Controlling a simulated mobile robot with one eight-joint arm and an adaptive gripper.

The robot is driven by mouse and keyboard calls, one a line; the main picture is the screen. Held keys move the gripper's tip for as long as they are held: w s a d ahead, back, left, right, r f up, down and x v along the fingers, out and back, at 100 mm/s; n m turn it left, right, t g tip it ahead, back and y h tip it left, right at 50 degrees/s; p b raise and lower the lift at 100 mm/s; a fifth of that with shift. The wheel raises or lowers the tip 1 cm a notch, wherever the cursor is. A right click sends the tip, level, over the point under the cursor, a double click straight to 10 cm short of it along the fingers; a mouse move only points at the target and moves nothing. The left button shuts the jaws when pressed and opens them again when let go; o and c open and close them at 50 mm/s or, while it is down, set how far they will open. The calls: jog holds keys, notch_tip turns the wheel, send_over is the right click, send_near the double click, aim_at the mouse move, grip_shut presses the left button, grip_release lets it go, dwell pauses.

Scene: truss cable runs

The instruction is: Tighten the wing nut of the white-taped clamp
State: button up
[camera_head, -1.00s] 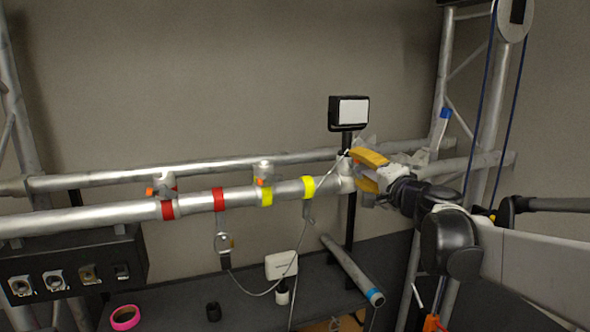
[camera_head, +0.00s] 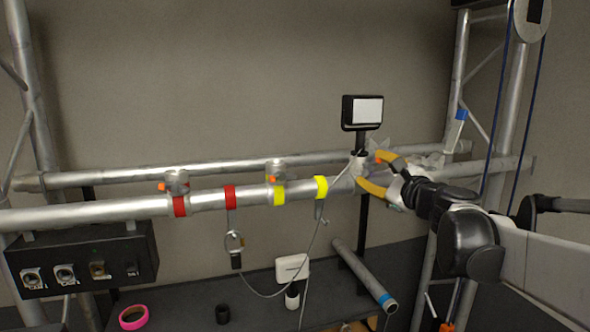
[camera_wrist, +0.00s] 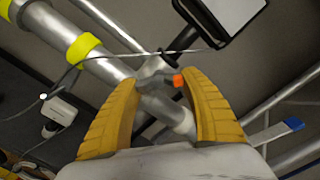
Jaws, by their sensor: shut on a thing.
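A grey clamp (camera_head: 359,168) sits at the right end of the front pipe, beside the black stand. Its orange wing nut (camera_wrist: 178,80) shows in the wrist view against the inner side of the right fingertip. White tape is hard to tell from the grey metal.
Other clamps stand on the pipe by red tape (camera_head: 180,206) and yellow tape (camera_head: 279,195). A black stand with a white-faced panel (camera_head: 362,112) rises close behind my gripper. A thin cable (camera_head: 312,240) hangs near the clamp. A loose pipe (camera_head: 364,275) leans below.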

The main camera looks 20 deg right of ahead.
jog(key=m, duration=0.5)
jog(key=shift+a+m+b, duration=0.15)
jog(key=shift+m+b, duration=0.15)
jog(key=shift+b, duration=0.1)
jog(key=m, duration=0.4)
jog(key=shift+a+m, duration=0.1)
jog(key=shift+m, duration=0.2)
jog(key=shift+b, duration=0.3)
jog(key=shift+f, duration=0.1)
jog(key=o, duration=1.2)
jog(key=s, duration=1.2)
jog(key=shift+d, duration=0.2)
